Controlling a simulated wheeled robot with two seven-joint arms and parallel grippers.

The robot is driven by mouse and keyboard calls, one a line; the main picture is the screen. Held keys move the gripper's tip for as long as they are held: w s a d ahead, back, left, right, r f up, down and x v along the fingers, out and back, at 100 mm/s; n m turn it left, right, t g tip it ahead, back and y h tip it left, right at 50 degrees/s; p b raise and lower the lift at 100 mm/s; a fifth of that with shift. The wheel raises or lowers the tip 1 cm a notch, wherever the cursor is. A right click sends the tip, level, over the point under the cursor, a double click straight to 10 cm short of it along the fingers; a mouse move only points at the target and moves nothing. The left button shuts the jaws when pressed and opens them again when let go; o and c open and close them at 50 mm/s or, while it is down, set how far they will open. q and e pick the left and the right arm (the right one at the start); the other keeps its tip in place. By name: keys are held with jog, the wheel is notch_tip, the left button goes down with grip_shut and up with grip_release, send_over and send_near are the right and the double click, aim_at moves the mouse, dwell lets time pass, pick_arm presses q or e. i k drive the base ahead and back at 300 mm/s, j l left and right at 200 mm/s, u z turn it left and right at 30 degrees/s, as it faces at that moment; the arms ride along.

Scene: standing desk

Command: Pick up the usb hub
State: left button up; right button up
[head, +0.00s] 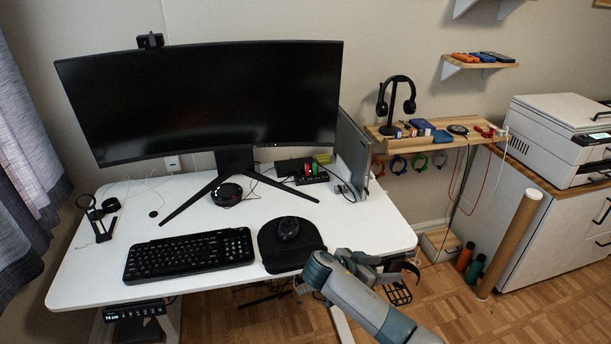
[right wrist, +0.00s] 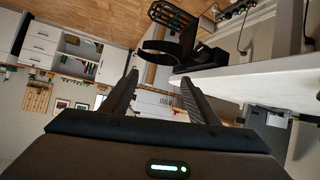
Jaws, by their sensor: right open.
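The usb hub (head: 312,179) looks like a small black bar with red and green sticks standing in it. It lies on the white desk (head: 180,205), right of the monitor's foot. My right gripper (head: 388,268) is at the desk's front right corner, low by the edge and well away from the hub. Its two fingers are apart and empty in the right wrist view (right wrist: 160,78). The hub does not show in that view. My left gripper is not in view.
A black hook (head: 412,270) and a mesh basket (head: 398,293) hang at the desk's right corner, close to my right gripper. A mouse (head: 287,229) and keyboard (head: 189,254) lie at the front. A grey upright case (head: 353,150) stands right of the hub.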

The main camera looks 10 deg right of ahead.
aim_at(320, 179)
jog(key=i+j, duration=0.6)
jog(key=i, duration=0.15)
jog(key=i+j, duration=0.6)
jog(key=i, duration=0.2)
